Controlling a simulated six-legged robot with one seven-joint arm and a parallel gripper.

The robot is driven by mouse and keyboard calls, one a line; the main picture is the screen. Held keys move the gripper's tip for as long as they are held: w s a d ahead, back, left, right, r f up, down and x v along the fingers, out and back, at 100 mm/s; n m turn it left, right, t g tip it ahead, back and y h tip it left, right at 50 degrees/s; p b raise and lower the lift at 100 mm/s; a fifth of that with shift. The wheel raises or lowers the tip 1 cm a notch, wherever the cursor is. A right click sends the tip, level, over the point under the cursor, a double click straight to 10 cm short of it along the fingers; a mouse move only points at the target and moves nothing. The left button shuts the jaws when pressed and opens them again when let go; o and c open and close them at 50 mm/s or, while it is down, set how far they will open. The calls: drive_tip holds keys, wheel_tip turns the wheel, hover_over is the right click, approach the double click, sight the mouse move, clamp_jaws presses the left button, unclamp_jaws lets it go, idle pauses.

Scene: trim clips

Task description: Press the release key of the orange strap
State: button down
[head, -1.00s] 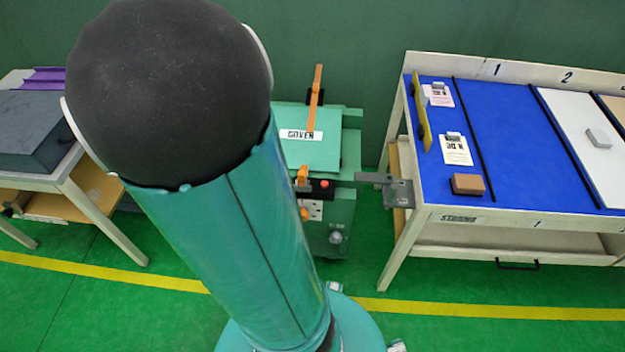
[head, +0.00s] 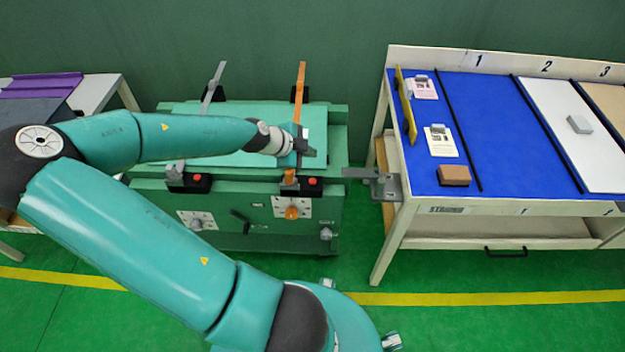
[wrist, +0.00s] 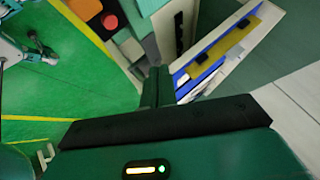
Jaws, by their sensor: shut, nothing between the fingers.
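The orange strap (head: 300,78) rises behind the green machine and comes down over its lid. Its middle is hidden behind my gripper. Its orange lower end (head: 290,177) sits at a black block on the machine's front edge. A red key (head: 313,181) is on that block, just right of the strap end. In the wrist view a red key (wrist: 109,20) shows at the top, with an orange piece (wrist: 85,7) beside it. My gripper (head: 308,147) is shut and empty, above and behind the block, apart from the red key. Its fingers (wrist: 157,88) also show in the wrist view.
A grey strap (head: 213,84) with its own black block and red key (head: 197,177) is on the machine's left. A grey bracket (head: 380,184) juts from the blue-topped table (head: 500,120) on the right. Green floor (head: 340,275) lies in front.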

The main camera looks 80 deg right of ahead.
sight(309, 181)
drive_tip(key=shift+f, duration=0.15)
drive_tip(key=shift+f, duration=4.35)
drive_tip(key=shift+f, duration=0.4)
